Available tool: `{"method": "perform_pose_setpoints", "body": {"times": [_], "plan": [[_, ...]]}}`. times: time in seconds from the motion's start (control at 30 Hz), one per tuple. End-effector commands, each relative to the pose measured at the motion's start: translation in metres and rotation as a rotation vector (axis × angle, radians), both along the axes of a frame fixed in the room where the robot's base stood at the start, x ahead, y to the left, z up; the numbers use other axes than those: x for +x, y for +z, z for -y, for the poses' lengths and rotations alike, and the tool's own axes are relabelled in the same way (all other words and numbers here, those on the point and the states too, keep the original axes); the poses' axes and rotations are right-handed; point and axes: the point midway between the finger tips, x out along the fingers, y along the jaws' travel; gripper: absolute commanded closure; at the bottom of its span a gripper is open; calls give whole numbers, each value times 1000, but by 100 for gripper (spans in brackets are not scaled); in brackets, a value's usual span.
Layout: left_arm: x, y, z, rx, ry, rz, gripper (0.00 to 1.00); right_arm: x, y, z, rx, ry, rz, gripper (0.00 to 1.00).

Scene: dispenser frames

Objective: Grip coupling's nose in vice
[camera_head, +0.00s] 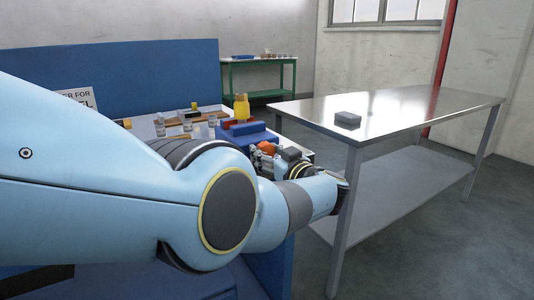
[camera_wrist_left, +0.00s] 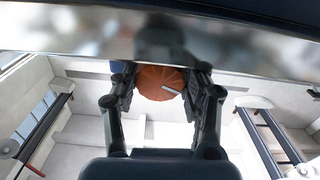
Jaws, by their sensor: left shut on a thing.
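My left gripper (camera_head: 262,155) reaches out at the front right end of the workbench, partly hidden by my own arm. In the left wrist view its two fingers (camera_wrist_left: 163,88) are shut on a ribbed orange, rounded part, which I take to be the coupling (camera_wrist_left: 158,78). The coupling also shows as a small orange patch in the head view (camera_head: 267,146). The blue block with a red part on it, apparently the vice (camera_head: 246,136), is just left of and behind the gripper. Whether the coupling touches it, and where its nose is, I cannot tell. My right gripper is not in view.
A yellow bottle (camera_head: 241,107) stands behind the blue block. Several small jars (camera_head: 160,127) are on the bench to the left. A steel table (camera_head: 410,108) stands at right with a dark grey box (camera_head: 347,119) on it. A green table (camera_head: 276,60) is at the back.

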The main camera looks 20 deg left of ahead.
Motion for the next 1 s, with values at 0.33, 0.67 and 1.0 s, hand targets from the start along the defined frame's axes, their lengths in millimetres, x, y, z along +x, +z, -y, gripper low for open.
{"method": "perform_pose_setpoints", "body": {"times": [0.33, 0.67, 1.0], "plan": [[0, 0, 0, 185, 0, -236, 88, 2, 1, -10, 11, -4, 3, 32], [0, 0, 0, 308, 0, -395, 88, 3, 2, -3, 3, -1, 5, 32], [0, 0, 0, 305, 0, -392, 35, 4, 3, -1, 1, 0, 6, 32]]}}
